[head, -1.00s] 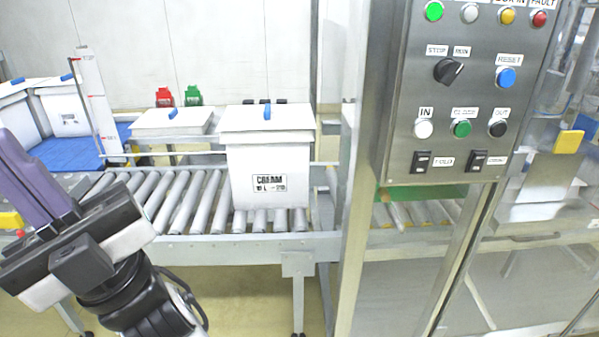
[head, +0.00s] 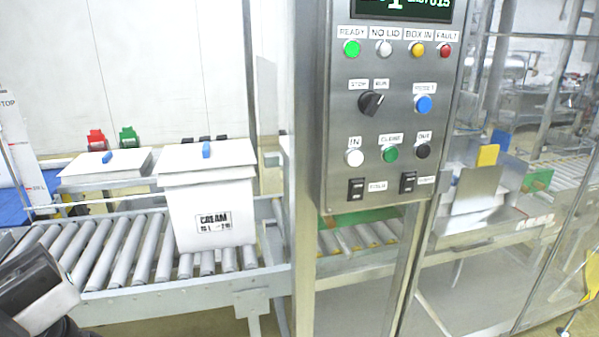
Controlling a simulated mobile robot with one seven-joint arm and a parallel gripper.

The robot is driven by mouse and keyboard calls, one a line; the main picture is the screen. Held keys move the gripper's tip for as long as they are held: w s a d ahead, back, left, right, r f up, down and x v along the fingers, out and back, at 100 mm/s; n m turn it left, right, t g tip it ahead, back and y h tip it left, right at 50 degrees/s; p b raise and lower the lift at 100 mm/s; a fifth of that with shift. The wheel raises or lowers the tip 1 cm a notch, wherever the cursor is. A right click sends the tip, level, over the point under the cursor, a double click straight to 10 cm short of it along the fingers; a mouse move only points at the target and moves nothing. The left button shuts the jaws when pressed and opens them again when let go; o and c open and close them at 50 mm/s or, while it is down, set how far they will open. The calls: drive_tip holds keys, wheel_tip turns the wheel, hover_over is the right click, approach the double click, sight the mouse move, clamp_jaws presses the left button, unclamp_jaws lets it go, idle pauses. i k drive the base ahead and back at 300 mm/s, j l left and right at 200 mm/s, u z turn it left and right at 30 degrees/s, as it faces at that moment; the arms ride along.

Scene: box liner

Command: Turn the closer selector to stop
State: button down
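A black rotary selector (head: 371,103) sits on the grey metal control panel (head: 340,200), under labels reading STOP on the left and RUN on the right. Its pointer appears to lean to the right, toward RUN. Part of my gripper (head: 30,285) shows at the lower left edge, well left of and below the panel. Its fingers are out of the frame, so its opening is hidden. Nothing touches the selector.
Lamps and push buttons surround the selector, including the blue RESET button (head: 423,104) and the green CLOSE button (head: 390,153). A white CREAM box (head: 207,205) stands on the roller conveyor (head: 105,255). A metal post (head: 305,170) stands left of the panel.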

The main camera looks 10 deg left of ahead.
sight(369, 102)
drive_tip(key=l+z, duration=0.25)
drive_tip(key=z, duration=0.2)
drive_tip(key=l+z, duration=0.4)
drive_tip(key=j, duration=0.1)
